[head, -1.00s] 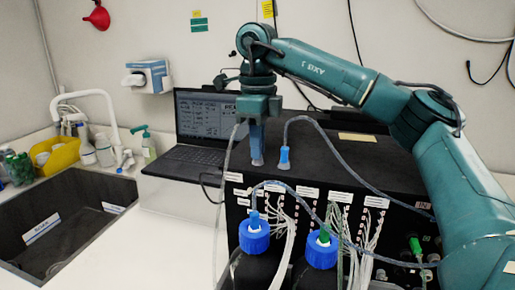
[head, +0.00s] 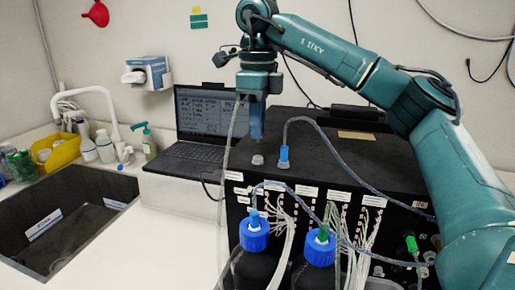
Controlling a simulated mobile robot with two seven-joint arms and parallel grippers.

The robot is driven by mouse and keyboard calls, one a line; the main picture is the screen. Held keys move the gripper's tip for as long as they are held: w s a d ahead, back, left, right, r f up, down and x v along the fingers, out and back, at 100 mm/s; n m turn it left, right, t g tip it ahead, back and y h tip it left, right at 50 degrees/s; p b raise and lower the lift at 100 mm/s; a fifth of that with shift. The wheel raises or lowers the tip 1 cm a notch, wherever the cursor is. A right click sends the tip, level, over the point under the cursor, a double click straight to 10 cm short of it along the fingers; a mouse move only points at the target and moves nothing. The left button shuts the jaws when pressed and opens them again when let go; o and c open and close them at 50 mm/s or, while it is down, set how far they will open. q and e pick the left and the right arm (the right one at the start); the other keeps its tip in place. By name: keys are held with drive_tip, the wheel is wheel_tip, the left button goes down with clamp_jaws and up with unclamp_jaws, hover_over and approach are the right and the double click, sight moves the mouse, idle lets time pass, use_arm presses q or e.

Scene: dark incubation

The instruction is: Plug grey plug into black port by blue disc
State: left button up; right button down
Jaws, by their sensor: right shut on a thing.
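My right gripper (head: 257,138) points down above the top of the black box (head: 345,170), clear of it. It is shut on what seems to be the grey plug, mostly hidden by the jaws; a thin pale cable (head: 232,125) runs from the gripper down to the left. Below the fingertips a small grey fitting (head: 258,159) stands on the box top. A blue plug (head: 284,155) with a grey cable stands to its right. I cannot make out the black port or the blue disc. My left gripper is not in view.
Two bottles with blue caps (head: 254,240) (head: 320,250) stand before the box, near bundles of white wires. A green plug (head: 411,243) sits at the box front, lower right. A laptop (head: 202,125) is behind left. A sink (head: 60,225) is at left.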

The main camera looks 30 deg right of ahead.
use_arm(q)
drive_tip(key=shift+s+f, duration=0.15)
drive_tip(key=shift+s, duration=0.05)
use_arm(e)
drive_tip(key=shift+r, duration=0.9)
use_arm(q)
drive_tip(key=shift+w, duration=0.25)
use_arm(e)
drive_tip(key=shift+f, duration=0.1)
